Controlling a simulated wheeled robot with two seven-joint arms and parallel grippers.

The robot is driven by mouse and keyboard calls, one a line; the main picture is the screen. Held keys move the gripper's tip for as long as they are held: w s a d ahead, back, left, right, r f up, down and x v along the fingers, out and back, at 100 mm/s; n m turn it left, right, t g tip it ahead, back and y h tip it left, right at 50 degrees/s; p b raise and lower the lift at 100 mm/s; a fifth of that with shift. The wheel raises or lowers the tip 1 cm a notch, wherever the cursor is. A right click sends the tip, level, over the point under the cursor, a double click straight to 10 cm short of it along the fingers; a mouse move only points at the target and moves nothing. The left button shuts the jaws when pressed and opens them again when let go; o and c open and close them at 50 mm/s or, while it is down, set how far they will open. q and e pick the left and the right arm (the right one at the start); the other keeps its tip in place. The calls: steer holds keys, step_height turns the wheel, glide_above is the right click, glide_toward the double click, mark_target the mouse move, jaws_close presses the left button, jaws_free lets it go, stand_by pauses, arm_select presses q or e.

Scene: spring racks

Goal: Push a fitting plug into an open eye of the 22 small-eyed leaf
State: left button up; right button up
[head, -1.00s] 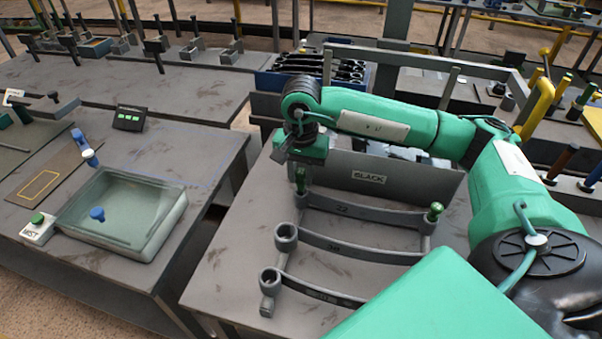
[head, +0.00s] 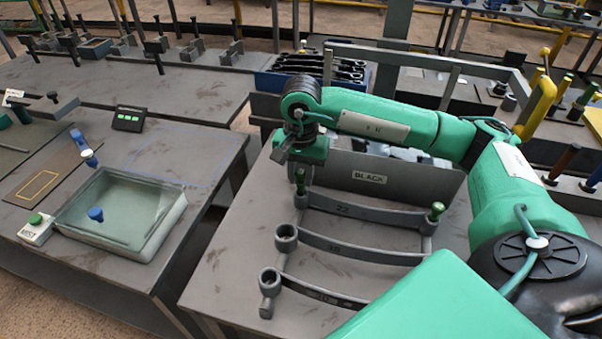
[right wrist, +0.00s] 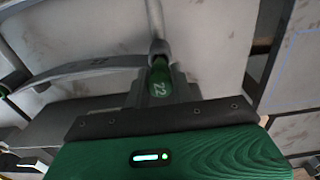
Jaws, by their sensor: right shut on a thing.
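The 22 leaf (head: 350,210) is the farthest of the dark curved leaves on the near table. A green-topped plug (head: 436,210) stands at its right end. My right gripper (head: 300,170) is over its left eye (head: 301,199), shut on a green plug (head: 301,185). In the right wrist view the held plug (right wrist: 160,80) is marked 22 and points at the leaf's eye (right wrist: 159,48). Its tip meets the eye's mouth; how deep it sits is hidden. My left gripper is not in view.
Two nearer leaves, a middle one (head: 350,250) and a front one (head: 325,295), have open left eyes. A grey bin labelled BLACK (head: 400,182) stands close behind. A glass-like tray (head: 130,215) and MIST button (head: 38,226) are on the left table.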

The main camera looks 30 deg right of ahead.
steer(key=shift+f, duration=0.3)
steer(key=shift+f+b, duration=0.1)
steer(key=shift+b, duration=0.25)
steer(key=shift+s+d+f, duration=0.1)
steer(key=shift+d+f, duration=0.1)
steer(key=o, duration=0.9)
steer(key=shift+d+f+b, duration=0.1)
steer(key=shift+f+b, duration=0.1)
steer(key=shift+b, duration=0.15)
steer(key=o, duration=0.5)
